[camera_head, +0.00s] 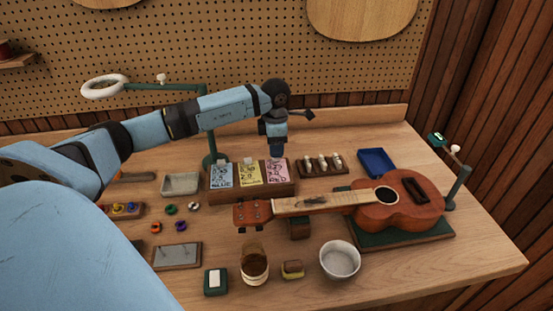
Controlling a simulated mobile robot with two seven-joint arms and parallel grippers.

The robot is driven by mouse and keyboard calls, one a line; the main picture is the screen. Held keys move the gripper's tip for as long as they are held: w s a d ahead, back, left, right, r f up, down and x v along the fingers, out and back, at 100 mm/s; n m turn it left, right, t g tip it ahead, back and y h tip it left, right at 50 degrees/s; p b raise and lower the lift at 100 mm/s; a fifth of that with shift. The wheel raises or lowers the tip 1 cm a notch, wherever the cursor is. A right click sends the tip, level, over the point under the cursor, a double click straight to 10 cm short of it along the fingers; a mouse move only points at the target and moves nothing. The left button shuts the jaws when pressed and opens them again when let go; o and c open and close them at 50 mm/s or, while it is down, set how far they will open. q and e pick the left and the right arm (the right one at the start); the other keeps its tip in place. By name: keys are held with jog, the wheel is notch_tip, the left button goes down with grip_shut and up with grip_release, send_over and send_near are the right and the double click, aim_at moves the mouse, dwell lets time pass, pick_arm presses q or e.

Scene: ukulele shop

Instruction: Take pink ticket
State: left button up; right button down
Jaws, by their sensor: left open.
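The pink ticket (278,172) stands in the right slot of a wooden ticket holder (250,191) near the middle of the bench. A yellow ticket (249,174) and a blue ticket (221,175) stand to its left in the same holder. My left gripper (277,152) points down just above the pink ticket's top edge. It is open. The fingertips are small here, and I cannot tell whether they touch the ticket. My right gripper is not in view.
A ukulele (395,206) lies on a green mat in front and to the right, its neck reaching left before the holder. A rack of small pegs (322,166) and a blue tray (377,162) stand to the right. A green lamp post (210,148) stands behind the holder.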

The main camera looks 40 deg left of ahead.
aim_at(277, 168)
pick_arm(q)
notch_tip(277, 168, down, 4)
jog(key=shift+r, duration=0.25)
jog(key=shift+s, duration=0.1)
grip_shut()
jog(key=shift+r, duration=0.1)
